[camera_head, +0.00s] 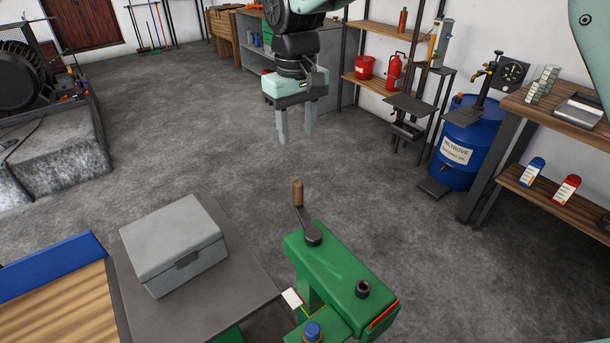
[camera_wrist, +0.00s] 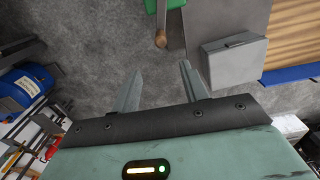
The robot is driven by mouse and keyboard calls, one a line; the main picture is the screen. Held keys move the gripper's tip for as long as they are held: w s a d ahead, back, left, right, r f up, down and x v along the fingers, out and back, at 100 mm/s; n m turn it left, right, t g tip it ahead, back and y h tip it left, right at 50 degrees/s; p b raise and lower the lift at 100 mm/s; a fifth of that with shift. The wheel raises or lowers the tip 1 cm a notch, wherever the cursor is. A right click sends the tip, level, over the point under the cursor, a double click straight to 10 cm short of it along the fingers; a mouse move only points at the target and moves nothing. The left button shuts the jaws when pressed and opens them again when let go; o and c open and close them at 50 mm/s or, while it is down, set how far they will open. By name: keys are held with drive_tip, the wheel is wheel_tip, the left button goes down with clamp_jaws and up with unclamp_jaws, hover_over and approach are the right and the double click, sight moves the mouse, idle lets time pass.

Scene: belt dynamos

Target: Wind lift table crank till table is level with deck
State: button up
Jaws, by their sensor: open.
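The crank (camera_head: 311,233) sits on top of the green gearbox (camera_head: 340,270), with its wooden handle (camera_head: 298,193) standing upright at the far end of the arm. The handle also shows at the top of the wrist view (camera_wrist: 160,40). The dark lift table (camera_head: 250,285) is left of the gearbox and bears a grey lidded box (camera_head: 175,245). The wooden deck (camera_head: 60,305) with a blue edge is left of the table; I cannot tell their exact height difference. My gripper (camera_head: 297,138) is open and empty, above and beyond the handle, apart from it.
A blue drum (camera_head: 465,145) and a wooden bench (camera_head: 560,115) stand at the right. Shelves with a red bucket (camera_head: 365,67) and red extinguisher (camera_head: 394,72) are at the back. A machine on a stone base (camera_head: 60,150) is at the left. The middle floor is clear.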

sight(298, 182)
wheel_tip(298, 182, down, 17)
drive_tip(key=p, duration=0.3)
drive_tip(key=shift+s+p, duration=0.1)
drive_tip(key=shift+p, duration=0.3)
drive_tip(key=shift+c, duration=0.4)
drive_tip(key=shift+r, duration=0.1)
clamp_jaws()
